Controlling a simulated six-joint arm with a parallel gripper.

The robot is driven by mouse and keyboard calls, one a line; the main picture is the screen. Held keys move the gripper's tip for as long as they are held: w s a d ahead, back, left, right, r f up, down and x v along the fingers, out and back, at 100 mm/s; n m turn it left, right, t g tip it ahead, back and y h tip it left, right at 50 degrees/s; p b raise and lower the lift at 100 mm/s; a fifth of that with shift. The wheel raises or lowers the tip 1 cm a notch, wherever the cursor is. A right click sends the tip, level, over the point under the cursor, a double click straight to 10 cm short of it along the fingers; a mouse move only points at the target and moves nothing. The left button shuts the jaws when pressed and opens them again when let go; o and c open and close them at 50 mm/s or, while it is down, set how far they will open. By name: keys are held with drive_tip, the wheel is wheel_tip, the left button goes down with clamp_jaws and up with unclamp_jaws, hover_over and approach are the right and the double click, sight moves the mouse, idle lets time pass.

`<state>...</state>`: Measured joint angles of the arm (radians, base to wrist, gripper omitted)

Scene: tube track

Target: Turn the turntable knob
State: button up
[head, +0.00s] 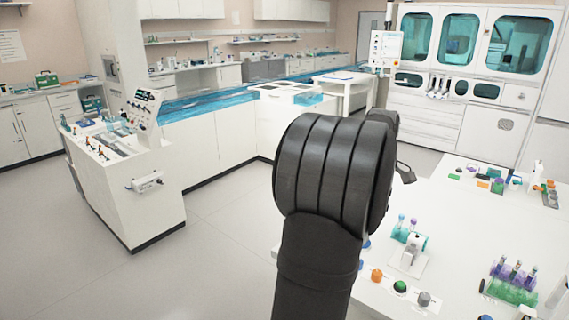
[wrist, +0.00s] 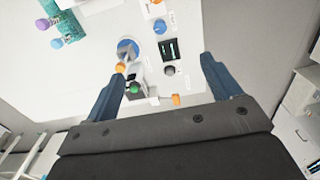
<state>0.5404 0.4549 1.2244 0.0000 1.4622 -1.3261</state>
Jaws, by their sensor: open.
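My gripper (wrist: 161,69) is open and empty in the wrist view, its two blue fingers spread over the white panel. Between the fingers, apart from them, are a grey knob (wrist: 169,71), a small dark display (wrist: 168,49) and a blue knob (wrist: 160,26). A blue disc (wrist: 127,47) lies nearer the left finger. The labels are too small to read, so I cannot tell which knob is the turntable's. In the head view, orange (head: 376,275), green (head: 400,287) and grey (head: 423,299) knobs stand in a row on the white table, and my arm hides most of the gripper.
A small white device (head: 410,255) stands behind the knobs on the white table (head: 465,240). A green rack with purple-capped tubes (head: 512,285) is at the right. A teal piece (wrist: 45,28) shows at the wrist view's upper left. The table's middle has free room.

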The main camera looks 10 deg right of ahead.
drive_tip(key=c, duration=0.7)
drive_tip(key=shift+m, duration=0.5)
drive_tip(key=shift+c, duration=1.3)
wheel_tip(320, 180, down, 20)
drive_tip(key=m, duration=2)
drive_tip(key=shift+a+r, duration=0.15)
drive_tip(key=shift+r, duration=0.1)
drive_tip(key=c, duration=0.7)
